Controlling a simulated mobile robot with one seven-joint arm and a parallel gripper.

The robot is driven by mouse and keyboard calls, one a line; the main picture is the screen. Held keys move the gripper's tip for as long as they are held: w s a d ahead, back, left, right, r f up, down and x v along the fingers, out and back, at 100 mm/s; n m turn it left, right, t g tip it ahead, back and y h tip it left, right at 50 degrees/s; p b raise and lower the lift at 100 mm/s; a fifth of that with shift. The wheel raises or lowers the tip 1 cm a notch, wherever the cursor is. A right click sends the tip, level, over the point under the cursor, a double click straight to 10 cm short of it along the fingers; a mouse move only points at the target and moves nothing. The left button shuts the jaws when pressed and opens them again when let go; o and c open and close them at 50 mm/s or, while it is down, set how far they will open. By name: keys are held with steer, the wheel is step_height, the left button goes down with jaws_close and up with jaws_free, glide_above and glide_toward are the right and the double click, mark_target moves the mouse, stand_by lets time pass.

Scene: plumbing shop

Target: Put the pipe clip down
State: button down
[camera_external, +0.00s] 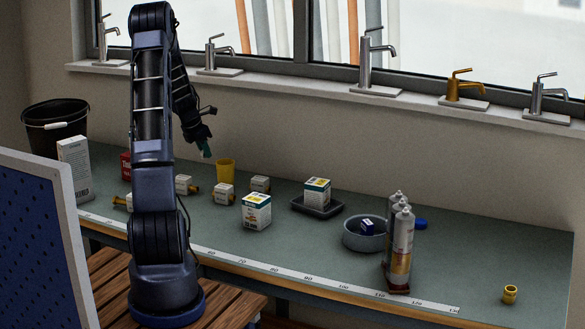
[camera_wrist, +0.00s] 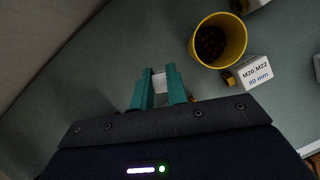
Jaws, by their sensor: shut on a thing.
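My gripper (camera_external: 205,150) hangs above the back of the bench, a little left of the yellow cup. In the wrist view its two teal fingers (camera_wrist: 158,90) are shut on a small white piece, which I take to be the pipe clip (camera_wrist: 159,80). Only part of this piece shows between the fingers, so its full shape is hidden. In the external view I cannot make the clip out. The green-grey bench top (camera_wrist: 120,60) lies below the fingers; the gap to it is hard to judge.
A yellow cup (camera_external: 226,171) of dark pieces (camera_wrist: 210,42) and small white boxes (camera_external: 224,193) stand close by on the right. The bench's right end is mostly clear.

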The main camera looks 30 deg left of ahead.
mark_target(210, 185)
step_height(210, 185, down, 10)
stand_by(0.6)
steer(key=shift+f, duration=0.1)
steer(key=c, duration=1.4)
jaws_free()
